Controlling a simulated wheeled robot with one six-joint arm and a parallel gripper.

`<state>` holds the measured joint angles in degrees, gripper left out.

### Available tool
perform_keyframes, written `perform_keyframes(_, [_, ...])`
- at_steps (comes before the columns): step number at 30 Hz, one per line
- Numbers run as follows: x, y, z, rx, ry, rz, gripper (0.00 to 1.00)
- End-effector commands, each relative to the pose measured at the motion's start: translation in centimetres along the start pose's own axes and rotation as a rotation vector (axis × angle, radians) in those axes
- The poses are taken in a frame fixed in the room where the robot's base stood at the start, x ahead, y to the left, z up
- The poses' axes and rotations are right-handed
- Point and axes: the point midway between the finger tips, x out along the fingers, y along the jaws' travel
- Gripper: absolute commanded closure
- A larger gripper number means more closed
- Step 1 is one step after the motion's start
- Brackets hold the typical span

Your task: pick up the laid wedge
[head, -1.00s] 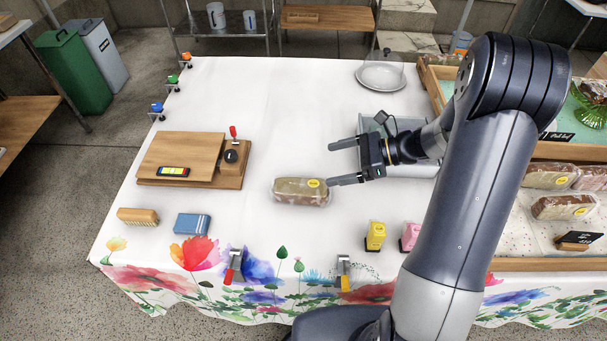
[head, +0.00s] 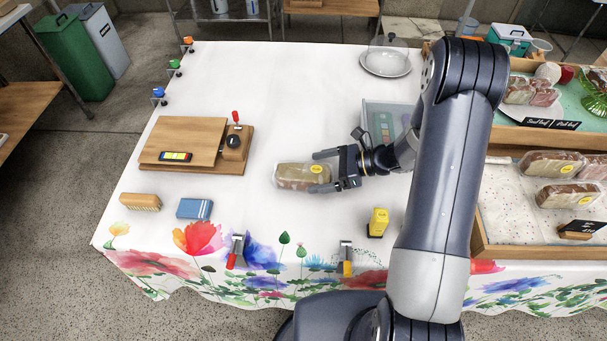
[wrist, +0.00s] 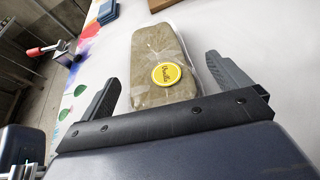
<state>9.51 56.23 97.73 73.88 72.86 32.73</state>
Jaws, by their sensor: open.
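A wrapped loaf-shaped piece with a yellow round label (head: 293,177) lies flat on the white tablecloth; I take it to be the laid wedge. It also shows in the wrist view (wrist: 158,50), its near end between my fingers. My gripper (head: 316,172) is open, coming from the right. One finger lies along the far side of the piece's right end and the other along its near side.
A wooden board with a red-handled clamp (head: 180,143) stands left. A brush (head: 140,202) and a blue box (head: 194,208) lie front left. A grey tray (head: 398,117) lies behind my wrist. A wooden crate (head: 480,215) bounds the right.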

Motion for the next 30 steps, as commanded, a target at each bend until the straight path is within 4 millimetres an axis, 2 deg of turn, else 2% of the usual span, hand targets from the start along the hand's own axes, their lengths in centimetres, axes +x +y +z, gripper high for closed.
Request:
perform_keyframes(3, [1.7,0.0,0.0,-0.001,0.000,0.002,0.04])
perform_keyframes(6, [2.3,0.0,0.0,0.000,0.000,0.001,0.04])
perform_keyframes(13, [2.4,0.0,0.0,-0.001,0.000,-0.001,0.04])
perform_keyframes(25, [2.4,0.0,0.0,0.000,0.000,-0.001,0.36])
perform_keyframes(30, [2.4,0.0,0.0,-0.001,-0.001,-0.001,0.37])
